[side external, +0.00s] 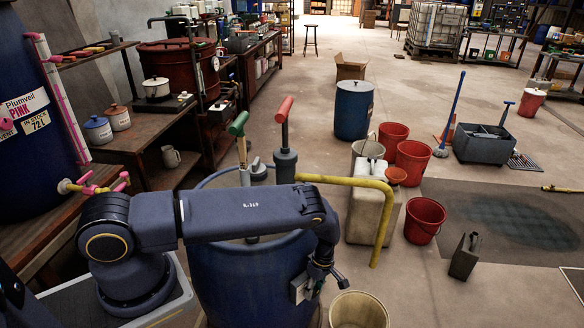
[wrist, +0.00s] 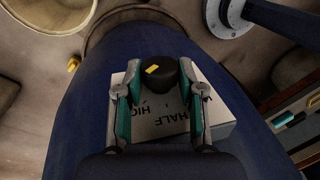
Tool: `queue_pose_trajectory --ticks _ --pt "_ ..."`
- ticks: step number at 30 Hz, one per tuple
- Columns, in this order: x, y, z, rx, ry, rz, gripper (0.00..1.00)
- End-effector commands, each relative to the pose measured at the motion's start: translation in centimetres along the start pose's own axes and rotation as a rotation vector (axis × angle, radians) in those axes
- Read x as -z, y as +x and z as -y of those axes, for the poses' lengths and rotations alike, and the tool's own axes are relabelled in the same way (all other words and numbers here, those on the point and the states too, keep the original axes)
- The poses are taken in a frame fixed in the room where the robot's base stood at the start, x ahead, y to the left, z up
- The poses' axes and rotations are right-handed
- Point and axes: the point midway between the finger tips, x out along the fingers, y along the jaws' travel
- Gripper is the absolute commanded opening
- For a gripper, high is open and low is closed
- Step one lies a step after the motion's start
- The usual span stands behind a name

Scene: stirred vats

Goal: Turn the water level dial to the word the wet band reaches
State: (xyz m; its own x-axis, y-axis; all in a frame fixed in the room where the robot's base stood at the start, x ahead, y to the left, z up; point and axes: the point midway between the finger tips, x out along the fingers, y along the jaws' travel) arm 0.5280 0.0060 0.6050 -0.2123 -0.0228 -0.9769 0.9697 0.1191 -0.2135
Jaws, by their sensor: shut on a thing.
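The water level dial is a black knob (wrist: 157,76) with a short yellow mark on top, on a white plate (wrist: 218,116). In the wrist view, the yellow mark lies toward the knob's upper left. "HALF" and part of "HI" show on the plate; another word at right is mostly hidden by a finger. My gripper (wrist: 160,82) has its fingers on both sides of the knob, shut on it. In the side view, the plate (side external: 299,289) is on the blue vat (side external: 235,275), my gripper in front of it. I cannot make out a wet band.
A beige bucket (side external: 358,312) stands close to the right of the vat. A pale jerrycan (side external: 368,215) and red buckets (side external: 425,218) stand behind. A blue drum (side external: 35,120) is at left.

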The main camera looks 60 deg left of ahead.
Motion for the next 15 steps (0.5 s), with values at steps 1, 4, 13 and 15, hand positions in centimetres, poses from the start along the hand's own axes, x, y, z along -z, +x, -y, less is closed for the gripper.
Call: queue_pose_trajectory --ticks 1,4,13,15 --pt "-0.05 -0.19 0.04 0.004 0.001 0.002 0.03" --pt "-0.08 -0.21 0.02 0.004 0.001 0.003 0.41" --pt "-0.08 -0.13 0.0 0.001 0.0 0.003 0.64" --pt "-0.08 -0.12 -0.01 0.001 0.0 0.003 0.64"
